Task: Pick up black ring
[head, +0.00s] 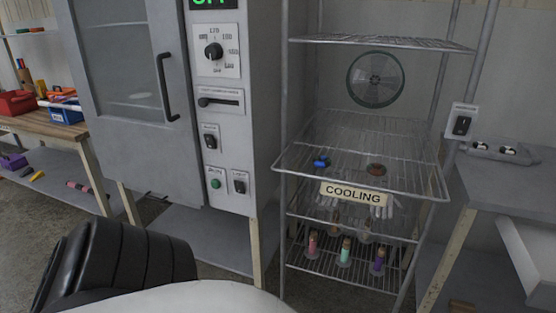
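A small dark ring-like object (376,169) lies on the wire shelf behind the COOLING sign. It looks dark brown with a reddish tint, and it is too small to tell whether it is the black ring. No other ring shows clearly. A small blue object (321,162) lies to its left on the same shelf. Neither of my grippers is in view.
The wire rack (294,174) has a COOLING sign (353,194) on its front edge and a round fan (376,80) behind it. Coloured bottles (345,252) stand on a lower shelf. A grey oven cabinet (213,110) stands left, a grey table (500,190) right.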

